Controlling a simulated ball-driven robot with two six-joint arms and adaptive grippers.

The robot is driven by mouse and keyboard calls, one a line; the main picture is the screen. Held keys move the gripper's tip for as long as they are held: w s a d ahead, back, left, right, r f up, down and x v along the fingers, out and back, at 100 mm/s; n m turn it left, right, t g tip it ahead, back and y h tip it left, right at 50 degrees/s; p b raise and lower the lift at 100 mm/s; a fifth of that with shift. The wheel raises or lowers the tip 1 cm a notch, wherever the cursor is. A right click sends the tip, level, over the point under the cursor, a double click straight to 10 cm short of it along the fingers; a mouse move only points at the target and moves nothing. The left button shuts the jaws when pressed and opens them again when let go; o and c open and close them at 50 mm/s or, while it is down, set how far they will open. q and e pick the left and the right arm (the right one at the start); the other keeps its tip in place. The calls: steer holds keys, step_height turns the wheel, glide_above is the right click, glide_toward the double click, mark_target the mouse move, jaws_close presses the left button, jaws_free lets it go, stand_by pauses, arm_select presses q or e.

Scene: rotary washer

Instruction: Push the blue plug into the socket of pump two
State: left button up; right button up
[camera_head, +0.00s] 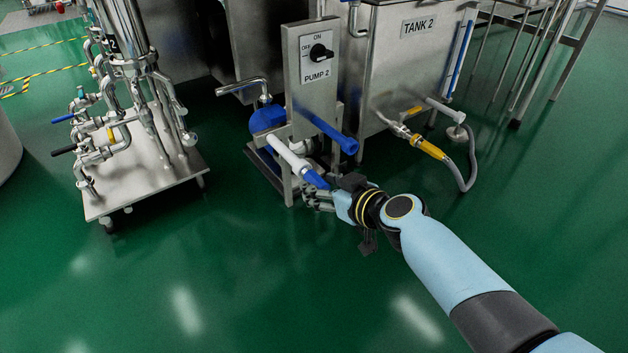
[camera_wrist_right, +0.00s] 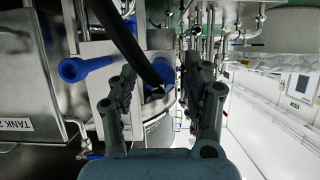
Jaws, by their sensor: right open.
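Pump two's upright panel (camera_head: 313,75) carries a round black switch (camera_head: 320,53). A blue piece (camera_head: 315,179), which looks like the plug, sits at the lower end of a white pipe (camera_head: 290,159) in front of the panel. My right gripper (camera_head: 316,197) is open just below and beside this blue piece. In the right wrist view a blue piece (camera_wrist_right: 156,91) shows between the spread fingers (camera_wrist_right: 160,78), partly hidden by a dark bar. I cannot tell whether the fingers touch it or how far it sits in a socket. My left gripper is not in view.
A blue tube with a flared end (camera_head: 348,145) sticks out beside the panel, close above my right gripper. Tank 2 (camera_head: 395,80) with a yellow-fitted hose (camera_head: 430,148) stands to the right. A steel pipe cart (camera_head: 150,182) stands left. The green floor in front is clear.

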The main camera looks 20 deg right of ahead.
steer(key=shift+b, duration=0.4)
stand_by(0.8)
jaws_close()
stand_by(0.4)
steer(key=shift+s+f, duration=0.1)
steer(key=shift+s, duration=0.1)
steer(key=shift+s+d+b, duration=0.2)
steer(key=shift+s+d, duration=0.15)
steer(key=shift+s, duration=0.5)
steer(key=shift+s+d+b, duration=0.25)
steer(key=shift+s+d, duration=0.1)
steer(key=shift+s, duration=0.55)
steer(key=shift+s+d+b, duration=0.2)
steer(key=shift+s+d, duration=0.15)
steer(key=shift+s, duration=0.5)
